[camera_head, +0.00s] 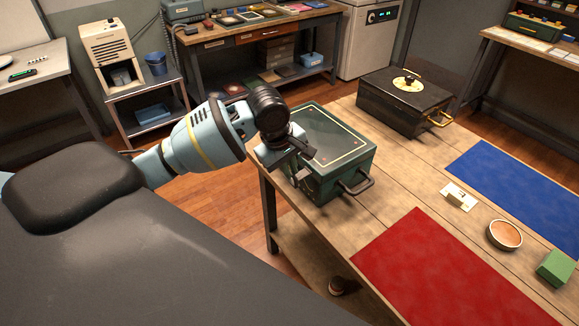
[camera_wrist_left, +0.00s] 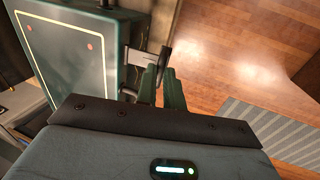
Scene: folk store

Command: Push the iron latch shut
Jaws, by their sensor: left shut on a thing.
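A green metal box (camera_head: 335,140) with a yellow-lined lid and a dark side handle stands at the near left corner of the wooden table; it also shows in the left wrist view (camera_wrist_left: 75,45). The lid lies flat on it. The grey iron latch (camera_wrist_left: 160,57) sticks out from the box's side in the left wrist view. My left gripper (camera_head: 304,165) is at the box's left front side. Its two green fingers (camera_wrist_left: 162,88) are close together on the latch. In the head view the gripper largely hides the latch. My right gripper is not in view.
A black chest (camera_head: 405,100) with a brass handle stands farther back on the table (camera_head: 370,190). A red mat (camera_head: 445,275), a blue mat (camera_head: 525,185), a bowl (camera_head: 504,235), a green block (camera_head: 556,267) and a small card (camera_head: 458,197) lie to the right.

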